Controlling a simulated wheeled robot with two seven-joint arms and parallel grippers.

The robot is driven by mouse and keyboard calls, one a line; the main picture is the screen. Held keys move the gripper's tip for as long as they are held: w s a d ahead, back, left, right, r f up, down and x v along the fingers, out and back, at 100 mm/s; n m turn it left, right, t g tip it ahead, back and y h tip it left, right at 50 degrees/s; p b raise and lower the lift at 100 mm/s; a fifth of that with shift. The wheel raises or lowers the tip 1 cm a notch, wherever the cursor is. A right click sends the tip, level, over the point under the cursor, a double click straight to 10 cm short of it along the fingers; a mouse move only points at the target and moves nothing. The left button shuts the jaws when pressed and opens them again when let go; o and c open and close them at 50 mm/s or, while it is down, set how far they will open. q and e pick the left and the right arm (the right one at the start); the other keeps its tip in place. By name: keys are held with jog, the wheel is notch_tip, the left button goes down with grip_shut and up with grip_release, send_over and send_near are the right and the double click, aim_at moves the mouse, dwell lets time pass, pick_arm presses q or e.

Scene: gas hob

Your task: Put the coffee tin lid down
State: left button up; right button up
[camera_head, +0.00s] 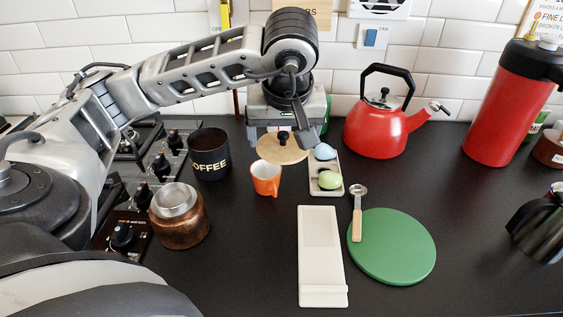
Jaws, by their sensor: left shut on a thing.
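The coffee tin (209,158) is black with yellow lettering and stands open at the left of the counter. Its lid (270,153) is a round light wooden disc with a dark knob. My left gripper (285,132) points down and is shut on the lid, to the right of the tin and behind the orange cup. The lid looks about level; I cannot tell whether it touches the counter. The gripper's body and a finger partly hide the lid. My right gripper is not in view.
Near the lid are an orange cup (266,179) and a tray (326,169) with blue and green egg-like items. A red kettle (376,133) stands right of it. A white holder (320,250) and green board (398,255) lie in front. Black counter is clear left of the holder.

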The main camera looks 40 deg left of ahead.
pick_arm(q)
jog(key=a+n, duration=0.1)
jog(key=a+b, duration=0.1)
jog(key=shift+w+a+f+n, duration=0.15)
jog(key=shift+a+n, duration=0.25)
jog(key=shift+g, duration=0.3)
jog(key=w+a+f, duration=0.2)
jog(key=w, duration=0.1)
jog(key=w+a+f, duration=0.5)
jog(key=w+f, duration=0.1)
jog(key=shift+w+a+f+b, duration=0.1)
jog(key=shift+w+a+b, duration=0.05)
jog(key=shift+w+b, duration=0.2)
jog(key=shift+w+a+f, duration=0.2)
jog(key=shift+w+f, duration=0.05)
jog(key=shift+f, duration=1.7)
jog(key=shift+f, duration=0.15)
jog(key=o, duration=0.9)
jog(key=shift+c, duration=0.2)
jog(key=v, duration=1.2)
jog(key=shift+p, duration=0.45)
